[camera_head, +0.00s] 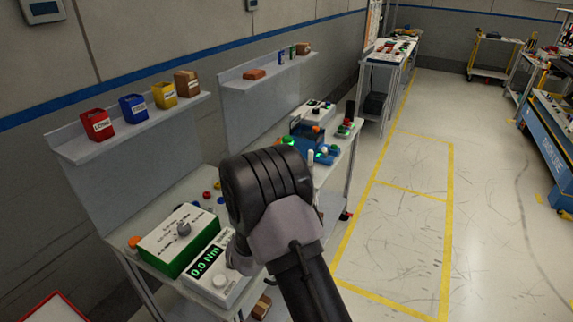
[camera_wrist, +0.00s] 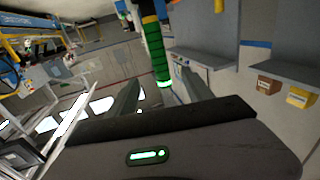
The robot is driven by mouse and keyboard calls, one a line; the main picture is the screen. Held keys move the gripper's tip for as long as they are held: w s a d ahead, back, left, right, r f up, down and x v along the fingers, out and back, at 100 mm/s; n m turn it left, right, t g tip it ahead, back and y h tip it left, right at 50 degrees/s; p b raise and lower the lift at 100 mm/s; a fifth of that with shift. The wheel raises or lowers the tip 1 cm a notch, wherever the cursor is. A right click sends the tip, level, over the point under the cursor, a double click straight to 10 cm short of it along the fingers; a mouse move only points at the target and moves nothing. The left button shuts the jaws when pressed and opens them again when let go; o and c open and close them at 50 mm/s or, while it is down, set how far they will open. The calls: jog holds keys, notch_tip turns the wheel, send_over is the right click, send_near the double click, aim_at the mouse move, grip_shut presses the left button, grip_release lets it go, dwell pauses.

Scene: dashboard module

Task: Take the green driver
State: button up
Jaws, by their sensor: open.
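The green driver (camera_wrist: 155,50) shows in the wrist view as a long, upright green cylinder with dark bands. It has a yellow band near its top and a bright green ring at its lower end. My gripper (camera_wrist: 160,80) is open, with one finger on each side of the driver's lower end as seen in this view. I see no contact, and how far the driver is beyond the fingertips is hard to tell. In the head view my dark arm hides the gripper, and I cannot make out the driver there.
A green-sided box (camera_head: 181,240) and a torque meter reading 0.0 Nm (camera_head: 217,273) stand on the near bench. A wall shelf (camera_head: 135,128) holds red, blue and yellow bins. The marked floor (camera_head: 405,220) to the right is clear.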

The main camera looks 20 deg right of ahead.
jog(key=x, duration=0.5)
jog(key=b+x, duration=0.1)
jog(key=x, duration=0.4)
jog(key=f+x, duration=0.1)
jog(key=x, duration=0.4)
jog(key=shift+d+f+b, duration=0.1)
jog(key=shift+d+b, duration=0.1)
jog(key=shift+b, duration=0.2)
grip_shut()
